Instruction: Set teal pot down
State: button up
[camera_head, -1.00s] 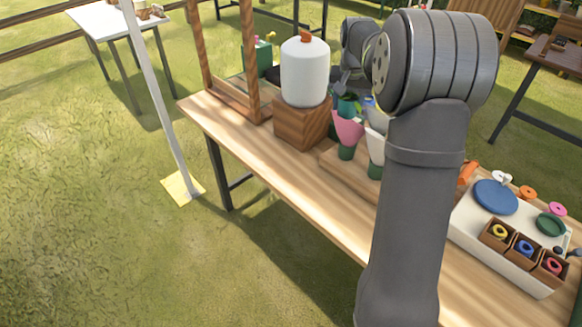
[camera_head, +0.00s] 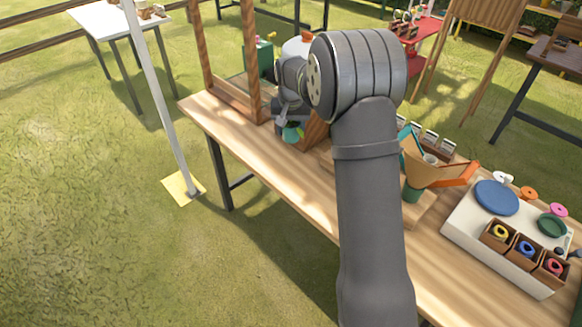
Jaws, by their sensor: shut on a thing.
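My gripper (camera_head: 286,118) is at the left part of the wooden table, in front of the wooden block. It is shut on the teal pot (camera_head: 292,135), a small part of which shows below the fingers. The pot's upper part is hidden by the gripper. It looks held just above or at the table top; I cannot tell whether it touches.
The wooden block (camera_head: 317,130) and white container (camera_head: 297,47) are close behind my gripper, partly hidden. A wooden frame (camera_head: 252,60) stands to the left. Tan and orange wraps (camera_head: 437,172) and a white tray (camera_head: 470,232) are to the right. The table's front edge is near.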

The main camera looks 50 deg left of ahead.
notch_tip(320, 180, down, 12)
jog(key=shift+f, duration=0.1)
dwell(0.5)
jog(key=shift+f, duration=0.1)
jog(key=o, duration=1.1)
jog(key=r, duration=0.4)
jog(key=d+r, duration=0.1)
jog(key=r, duration=0.3)
jog(key=s+r, duration=0.1)
jog(key=r, duration=0.3)
jog(key=shift+s+d, duration=0.1)
jog(key=shift+d, duration=0.1)
